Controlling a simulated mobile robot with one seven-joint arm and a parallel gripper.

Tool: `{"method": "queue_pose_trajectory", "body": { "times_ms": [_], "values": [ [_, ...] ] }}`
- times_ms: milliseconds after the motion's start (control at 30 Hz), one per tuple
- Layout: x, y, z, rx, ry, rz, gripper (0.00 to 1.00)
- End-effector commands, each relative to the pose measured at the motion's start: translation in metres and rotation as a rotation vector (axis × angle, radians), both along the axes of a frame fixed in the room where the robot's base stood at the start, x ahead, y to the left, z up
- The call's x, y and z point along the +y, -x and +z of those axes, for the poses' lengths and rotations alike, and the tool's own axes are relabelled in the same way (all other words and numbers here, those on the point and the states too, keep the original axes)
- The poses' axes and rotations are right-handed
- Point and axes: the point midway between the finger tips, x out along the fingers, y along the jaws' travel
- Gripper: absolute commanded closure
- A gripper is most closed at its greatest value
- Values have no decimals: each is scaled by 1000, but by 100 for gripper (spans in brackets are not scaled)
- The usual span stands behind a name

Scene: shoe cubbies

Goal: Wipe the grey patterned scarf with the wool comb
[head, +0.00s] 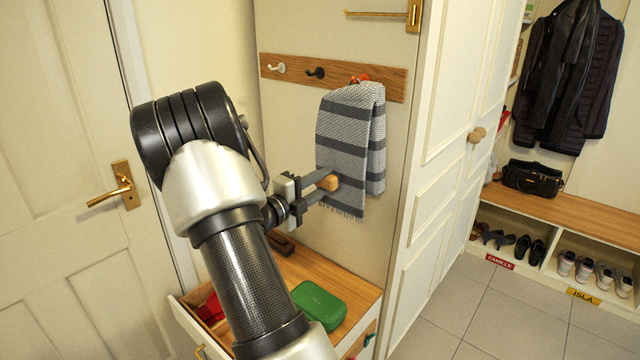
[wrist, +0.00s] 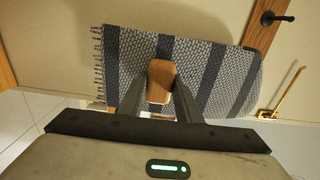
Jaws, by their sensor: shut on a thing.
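The grey patterned scarf (head: 345,135) hangs from a peg on the wooden wall rail, with dark bands and a fringed lower end. It also fills the middle of the wrist view (wrist: 215,72). My gripper (head: 328,182) is in front of the scarf's lower part. It is shut on the wool comb, whose wooden part (wrist: 160,82) shows between the fingers against the scarf. The comb's wooden end (head: 329,183) also shows in the head view. The comb's working side is hidden, and I cannot tell whether it touches the cloth.
The peg rail (head: 335,78) has a white and a black peg left of the scarf. Below, a wooden-topped cabinet (head: 345,284) bears a green case (head: 318,305) and has an open drawer. A white door (head: 65,180) is left; a shoe bench (head: 570,195) is right.

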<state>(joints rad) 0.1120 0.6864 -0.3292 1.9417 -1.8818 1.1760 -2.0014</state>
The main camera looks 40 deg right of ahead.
Motion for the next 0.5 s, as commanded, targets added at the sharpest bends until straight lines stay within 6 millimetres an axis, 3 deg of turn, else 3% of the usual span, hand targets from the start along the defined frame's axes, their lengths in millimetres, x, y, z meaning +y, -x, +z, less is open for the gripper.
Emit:
{"method": "queue_pose_trajectory", "body": {
  "times_ms": [233,500],
  "values": [
    [-2,0,3,0,0,0,87],
    [-2,0,22,0,0,0,87]
  ]
}}
